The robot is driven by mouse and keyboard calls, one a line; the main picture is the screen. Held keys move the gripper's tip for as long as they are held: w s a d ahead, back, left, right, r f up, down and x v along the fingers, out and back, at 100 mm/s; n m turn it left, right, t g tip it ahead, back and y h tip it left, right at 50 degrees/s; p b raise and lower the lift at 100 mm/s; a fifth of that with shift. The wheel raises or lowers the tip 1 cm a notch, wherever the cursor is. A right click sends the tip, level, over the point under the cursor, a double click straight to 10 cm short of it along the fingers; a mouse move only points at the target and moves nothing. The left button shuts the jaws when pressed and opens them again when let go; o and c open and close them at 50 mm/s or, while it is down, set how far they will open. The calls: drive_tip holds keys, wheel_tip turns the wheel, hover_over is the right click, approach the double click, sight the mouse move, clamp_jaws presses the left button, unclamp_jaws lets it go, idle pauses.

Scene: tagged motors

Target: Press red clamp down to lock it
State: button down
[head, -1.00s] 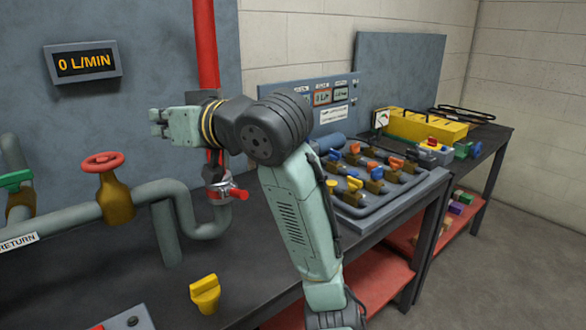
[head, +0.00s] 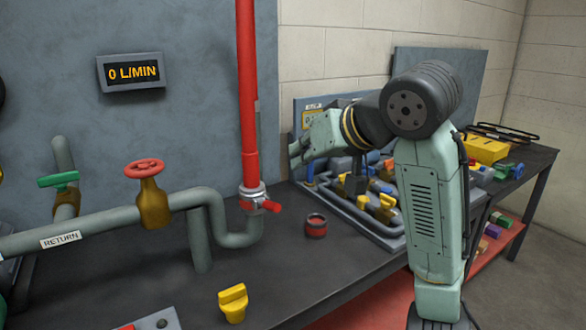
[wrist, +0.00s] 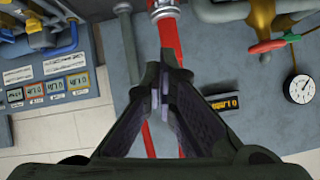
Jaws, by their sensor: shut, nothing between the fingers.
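The red clamp (head: 268,206) is a short red lever on a metal collar (head: 250,195) at the foot of the vertical red pipe (head: 247,95). The lever sticks out to the right, roughly level. In the wrist view the metal collar (wrist: 164,11) shows at the top edge, beyond the fingertips; the lever is hard to make out there. My gripper (head: 294,154) is shut and empty, pointing left, above and right of the clamp and apart from it. Its fingers (wrist: 161,75) also show in the wrist view, with the red pipe behind them.
A red valve wheel (head: 144,168) and a green handle (head: 58,180) are on the grey pipes at left. A display (head: 133,72) reads 0 L/MIN. A red-rimmed cap (head: 316,225) and a yellow knob (head: 233,302) sit on the bench. A valve board (head: 365,226) lies at right.

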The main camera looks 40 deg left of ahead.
drive_tip(key=p, duration=0.2)
hover_over(269, 205)
drive_tip(key=w, duration=0.3)
wheel_tip(269, 205, down, 5)
drive_tip(key=f, duration=0.1)
drive_tip(key=d+f, duration=0.1)
drive_tip(key=s+f, duration=0.1)
drive_tip(key=shift+s+d+f+p, duration=0.1)
drive_tip(key=shift+d+f+p, duration=0.05)
drive_tip(key=shift+f+p, duration=0.15)
drive_tip(key=shift+s+d+f+y+b, duration=0.1)
drive_tip(key=shift+d+f+y+b, duration=0.25)
drive_tip(key=shift+b, duration=0.4)
